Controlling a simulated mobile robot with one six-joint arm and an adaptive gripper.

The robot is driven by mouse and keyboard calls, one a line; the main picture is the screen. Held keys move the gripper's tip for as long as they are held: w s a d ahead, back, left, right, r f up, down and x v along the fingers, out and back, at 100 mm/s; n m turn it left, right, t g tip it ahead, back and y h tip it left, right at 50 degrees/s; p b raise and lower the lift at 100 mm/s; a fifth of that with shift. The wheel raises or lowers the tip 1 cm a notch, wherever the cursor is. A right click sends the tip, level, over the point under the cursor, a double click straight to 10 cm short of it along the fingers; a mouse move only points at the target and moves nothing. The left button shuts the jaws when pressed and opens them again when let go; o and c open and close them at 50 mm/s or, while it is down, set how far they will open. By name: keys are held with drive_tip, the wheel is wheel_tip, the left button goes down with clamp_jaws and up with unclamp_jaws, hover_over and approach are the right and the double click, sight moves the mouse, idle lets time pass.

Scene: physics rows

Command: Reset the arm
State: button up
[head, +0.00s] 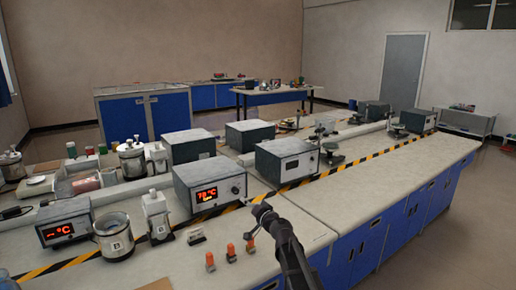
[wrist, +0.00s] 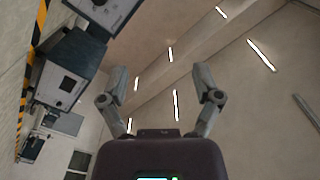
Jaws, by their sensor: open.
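My gripper (wrist: 160,76) is open in the wrist view, its two grey fingers spread well apart with nothing between them. Behind them the wrist view shows walls and lit strips, tilted sideways. In the head view my dark arm (head: 288,250) rises from the bottom edge, in front of the near bench (head: 330,210). I cannot make out the fingers clearly in the head view.
A heater box reading about 70 °C (head: 234,188) stands on the bench, with a white bottle (head: 157,214), a metal beaker marked B (head: 115,240) and several orange-topped vials (head: 231,253) nearby. Yellow-black tape (head: 345,167) runs along the bench. The bench's right part is clear.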

drive_tip(key=s+d+f+n+g+h, duration=0.1)
drive_tip(key=s+f+g, duration=0.2)
drive_tip(key=s+f, duration=0.1)
drive_tip(key=s+d+f+n+g, duration=0.2)
drive_tip(key=s+f, duration=0.2)
drive_tip(key=s, duration=0.1)
drive_tip(key=s+d+f+n+g+h, duration=0.1)
drive_tip(key=s+d+f+g, duration=0.1)
drive_tip(key=s+f+g, duration=0.1)
drive_tip(key=shift+s+d+f+g+h, duration=0.15)
drive_tip(key=shift+s+f, duration=0.15)
drive_tip(key=shift+s, duration=0.2)
drive_tip(key=shift+s+d+f+g+h, duration=0.15)
drive_tip(key=shift+s+f, duration=0.15)
drive_tip(key=shift+s, duration=0.15)
drive_tip(key=s+d+f+m+g+h, duration=0.1)
drive_tip(key=s+d+f+g+h, duration=0.25)
drive_tip(key=s+d, duration=0.35)
drive_tip(key=s+d+f+m+g+h, duration=0.1)
drive_tip(key=s+d+f+g+h, duration=0.1)
drive_tip(key=s+d+f+h, duration=0.4)
drive_tip(key=s+d+f+y+b, duration=0.2)
drive_tip(key=s+f+b, duration=0.2)
drive_tip(key=f+b, duration=0.45)
wheel_tip(320, 180, up, 21)
drive_tip(key=p, duration=1.8)
drive_tip(key=shift+g, duration=0.35)
drive_tip(key=shift+a+r, duration=0.1)
